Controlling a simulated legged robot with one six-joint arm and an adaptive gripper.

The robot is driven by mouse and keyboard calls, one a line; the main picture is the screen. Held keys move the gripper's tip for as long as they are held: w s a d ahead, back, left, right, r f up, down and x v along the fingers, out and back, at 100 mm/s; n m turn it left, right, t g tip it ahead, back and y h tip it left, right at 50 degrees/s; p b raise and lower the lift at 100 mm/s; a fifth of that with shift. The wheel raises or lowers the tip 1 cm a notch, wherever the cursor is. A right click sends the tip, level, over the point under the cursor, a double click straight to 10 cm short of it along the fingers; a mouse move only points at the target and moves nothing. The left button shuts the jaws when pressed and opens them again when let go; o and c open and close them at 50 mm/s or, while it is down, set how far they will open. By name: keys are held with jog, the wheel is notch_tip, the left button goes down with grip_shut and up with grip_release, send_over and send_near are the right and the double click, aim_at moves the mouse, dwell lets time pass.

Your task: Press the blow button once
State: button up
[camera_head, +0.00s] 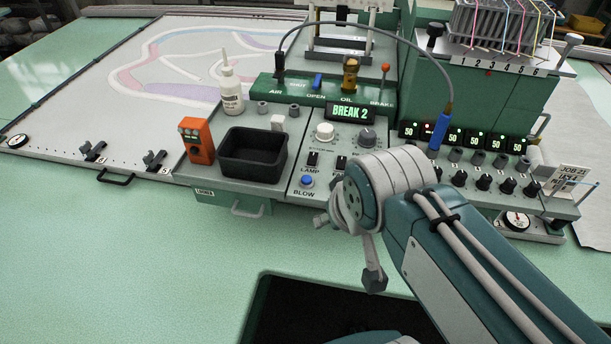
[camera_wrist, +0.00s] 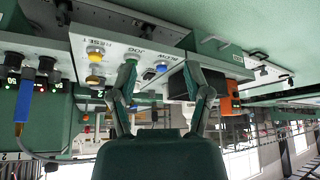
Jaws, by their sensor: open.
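The blow button (camera_head: 307,181) is a small blue round button on the front of the grey control panel, with the label BLOW below it. In the wrist view, which is upside down, the blue button (camera_wrist: 162,69) shows between my two fingers, beyond them. My gripper (camera_wrist: 161,80) is open, with its fingers apart and nothing between them. No contact with the button is visible. In the head view, my arm's wrist covers the panel just right of the button, and the fingers cannot be made out clearly.
A yellow button (camera_wrist: 96,54) and a green jog button (camera_wrist: 131,62) sit beside the blue one. A black tray (camera_head: 253,154) and an orange box (camera_head: 196,141) stand left of the panel. A lamp switch (camera_head: 313,158) is just above. The green tabletop (camera_head: 130,250) in front is clear.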

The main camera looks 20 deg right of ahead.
grip_shut()
dwell(1.0)
